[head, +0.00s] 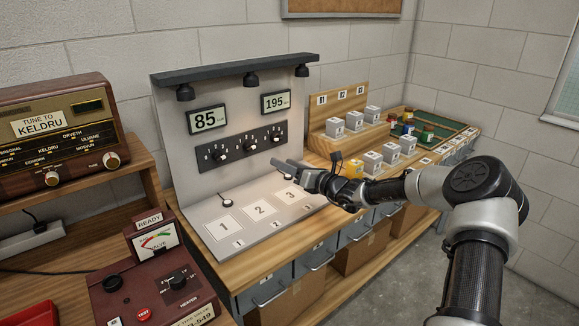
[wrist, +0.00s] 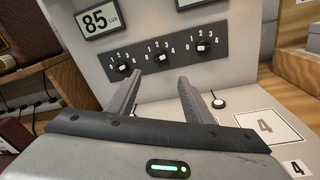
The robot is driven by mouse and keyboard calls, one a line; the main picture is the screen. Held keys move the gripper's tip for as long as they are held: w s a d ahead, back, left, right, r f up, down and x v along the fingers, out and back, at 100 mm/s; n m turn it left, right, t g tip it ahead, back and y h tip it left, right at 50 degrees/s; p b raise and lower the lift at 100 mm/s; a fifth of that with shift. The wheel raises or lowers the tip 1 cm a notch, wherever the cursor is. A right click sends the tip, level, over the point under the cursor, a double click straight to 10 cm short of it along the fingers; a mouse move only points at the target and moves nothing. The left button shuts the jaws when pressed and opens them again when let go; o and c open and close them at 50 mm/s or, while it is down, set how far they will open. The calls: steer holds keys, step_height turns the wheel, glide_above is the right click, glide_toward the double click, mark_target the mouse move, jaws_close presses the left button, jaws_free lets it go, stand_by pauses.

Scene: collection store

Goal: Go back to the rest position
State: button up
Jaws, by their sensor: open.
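My gripper (head: 291,168) reaches over a light-grey lamp panel (head: 190,140) on the wooden bench, in front of its upright back. In the wrist view the two fingers of my gripper (wrist: 160,82) are apart with nothing between them. They point at the dark strip (wrist: 165,54) with three round knobs, which also shows in the head view (head: 235,144). I cannot tell the exact gap between fingertips and strip. Two displays are on the panel: the left one (head: 207,120) reads 85 and the right one (head: 275,102) reads 195.
Numbered squares (head: 222,228) lie on the panel's base. A stepped wooden stand (head: 322,127) with white boxes and a green tray (head: 430,124) stand to the right. A radio (head: 58,132) and a red valve device (head: 150,285) stand left. Floor (head: 400,275) is clear at lower right.

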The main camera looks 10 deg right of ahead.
steer(key=shift+s+d, duration=0.4)
steer(key=shift+s, duration=0.2)
steer(key=shift+a+r, duration=0.1)
